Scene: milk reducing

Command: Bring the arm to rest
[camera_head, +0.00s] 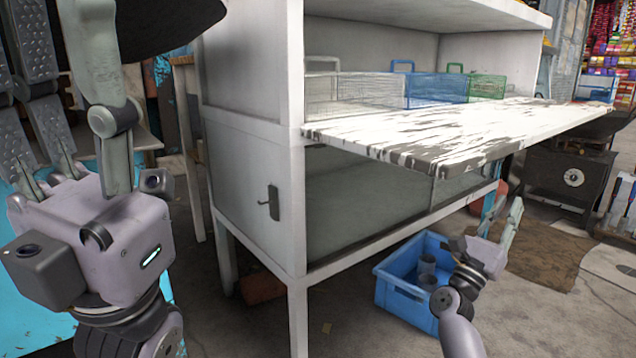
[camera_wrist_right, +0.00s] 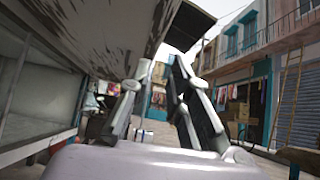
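My right gripper (camera_head: 500,222) is at the lower right in the head view, just above the right side of the blue crate, its fingers pointing up. In the right wrist view its two fingers (camera_wrist_right: 162,68) stand apart with only the street seen between them, so it is open and empty. My left gripper (camera_head: 62,75) is large and close at the left edge, fingers up and spread apart, with nothing seen between them.
A blue crate (camera_head: 396,302) with grey cups (camera_head: 427,267) stands on the ground. A white cabinet (camera_head: 255,180) has a worn counter flap (camera_head: 470,130) jutting right; wire baskets (camera_head: 436,90) stand inside. A dark metal box (camera_head: 568,175) stands at the right. Bare ground lies in front.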

